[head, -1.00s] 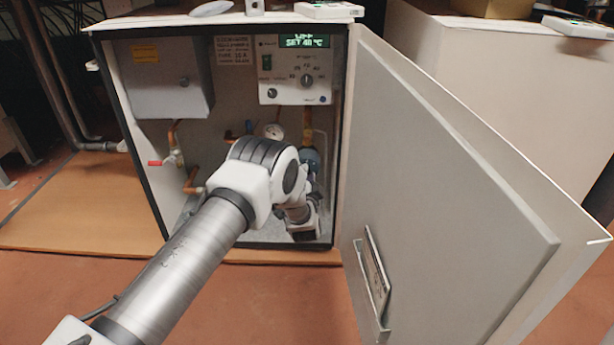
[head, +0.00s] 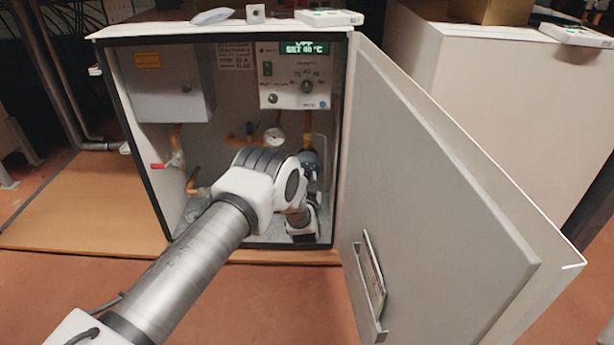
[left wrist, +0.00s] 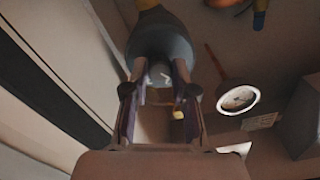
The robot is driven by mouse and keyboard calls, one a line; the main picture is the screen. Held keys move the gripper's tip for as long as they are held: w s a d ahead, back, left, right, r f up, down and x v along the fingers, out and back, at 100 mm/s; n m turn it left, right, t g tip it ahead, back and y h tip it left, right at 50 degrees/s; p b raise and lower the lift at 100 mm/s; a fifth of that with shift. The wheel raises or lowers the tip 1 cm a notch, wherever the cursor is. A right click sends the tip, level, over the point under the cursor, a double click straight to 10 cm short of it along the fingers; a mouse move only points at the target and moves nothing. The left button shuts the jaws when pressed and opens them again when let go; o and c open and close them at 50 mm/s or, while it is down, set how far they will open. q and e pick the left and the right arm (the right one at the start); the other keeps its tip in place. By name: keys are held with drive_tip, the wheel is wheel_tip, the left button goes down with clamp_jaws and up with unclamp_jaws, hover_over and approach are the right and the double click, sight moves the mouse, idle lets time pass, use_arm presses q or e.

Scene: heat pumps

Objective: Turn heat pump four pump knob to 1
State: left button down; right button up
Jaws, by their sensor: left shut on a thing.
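The heat pump cabinet (head: 338,200) stands open, with the blue-grey pump (head: 309,160) low at its right inside, on copper pipework. My left arm reaches into the cabinet and its links cover part of the pump. My left gripper shows in the left wrist view (left wrist: 160,84), its two fingers on either side of the pump's knob end. The pump body (left wrist: 160,48) lies just beyond the fingertips. The gripper is shut on the pump knob (left wrist: 158,76), which is small, dim and mostly hidden; its setting cannot be read. My right gripper is not in view.
The open cabinet door (head: 440,190) stands close to the right of my arm, with a document holder (head: 372,285) low on it. A control panel (head: 296,75), a grey box (head: 166,80) and a gauge (head: 275,136) are inside. The gauge also shows in the left wrist view (left wrist: 238,99).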

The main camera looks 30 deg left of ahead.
use_arm(q)
drive_tip(key=shift+n, duration=0.8)
drive_tip(key=shift+f, duration=0.1)
drive_tip(key=c, duration=0.9)
unclamp_jaws()
drive_tip(key=shift+c, duration=0.2)
drive_tip(key=shift+s, duration=0.1)
drive_tip(key=v, duration=1.2)
